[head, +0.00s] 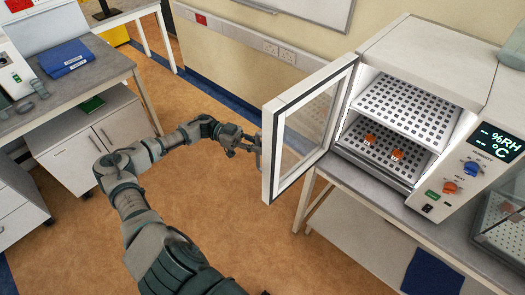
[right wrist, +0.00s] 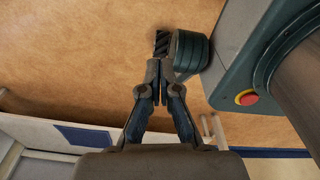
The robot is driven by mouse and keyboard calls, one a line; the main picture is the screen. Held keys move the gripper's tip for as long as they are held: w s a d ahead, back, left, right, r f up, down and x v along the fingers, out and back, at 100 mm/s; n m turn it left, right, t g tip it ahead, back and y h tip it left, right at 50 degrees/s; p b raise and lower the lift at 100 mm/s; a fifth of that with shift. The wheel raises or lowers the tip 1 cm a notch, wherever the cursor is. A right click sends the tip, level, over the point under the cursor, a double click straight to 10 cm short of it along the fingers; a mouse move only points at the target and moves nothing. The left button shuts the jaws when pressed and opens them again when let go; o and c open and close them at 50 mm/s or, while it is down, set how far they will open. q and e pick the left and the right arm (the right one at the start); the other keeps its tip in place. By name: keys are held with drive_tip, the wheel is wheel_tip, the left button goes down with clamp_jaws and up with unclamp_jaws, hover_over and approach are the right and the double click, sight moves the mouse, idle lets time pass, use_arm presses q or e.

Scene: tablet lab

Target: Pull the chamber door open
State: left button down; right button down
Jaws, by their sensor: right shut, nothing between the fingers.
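The chamber (head: 440,62) stands on a bench at the right of the head view. Its white-framed glass door (head: 312,122) is swung wide open to the left, so the lit interior shows. Inside are perforated shelves (head: 402,105), with orange items (head: 371,139) on the lower one. The door handle is not clear in the head view.
The chamber's control panel (head: 472,168) has a lit display and coloured knobs. A clear-sided box (head: 502,222) stands right of it. A desk (head: 78,82) with a blue binder (head: 65,58) is at the left. Brown floor (head: 220,195) lies open between the benches.

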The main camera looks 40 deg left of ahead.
use_arm(q)
drive_tip(key=shift+d, duration=0.15)
drive_tip(key=c, duration=1.2)
unclamp_jaws()
drive_tip(key=shift+a, duration=0.45)
drive_tip(key=shift+o, duration=0.2)
drive_tip(key=v, duration=1.2)
drive_tip(key=shift+a+f, duration=0.2)
drive_tip(key=shift+f, duration=0.05)
use_arm(e)
drive_tip(key=shift+d, duration=0.6)
use_arm(q)
drive_tip(key=shift+w+d, duration=0.1)
drive_tip(key=shift+d, duration=0.05)
